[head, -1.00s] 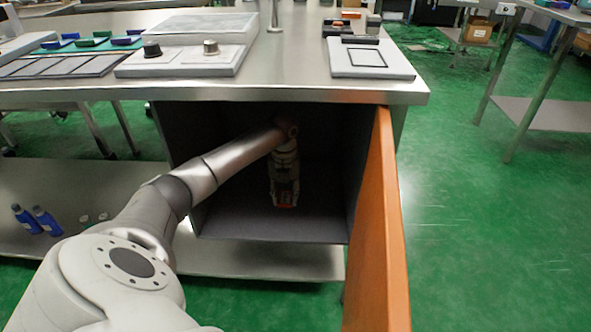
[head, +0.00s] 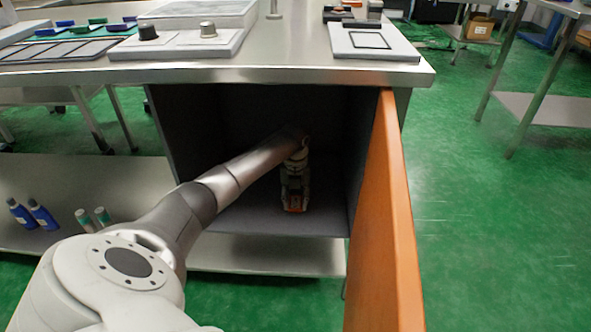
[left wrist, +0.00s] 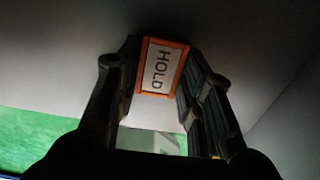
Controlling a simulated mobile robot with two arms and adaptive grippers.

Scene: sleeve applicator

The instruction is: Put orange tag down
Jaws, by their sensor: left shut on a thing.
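The orange tag (left wrist: 161,68) shows in the left wrist view with a white face reading "HOLD". It sits between the fingers of my left gripper (left wrist: 158,75), which is shut on it. In the head view my left gripper (head: 296,195) points down inside the dark open cabinet (head: 245,222), close above its floor. I cannot tell whether the tag touches the cabinet floor. My right gripper is not in view.
The orange cabinet door (head: 385,220) stands open on the right. The steel bench top (head: 290,60) lies above the cabinet, with a framed pad (head: 375,42) on it. Blue bottles (head: 42,215) stand on the lower shelf at left. The cabinet floor around the gripper looks clear.

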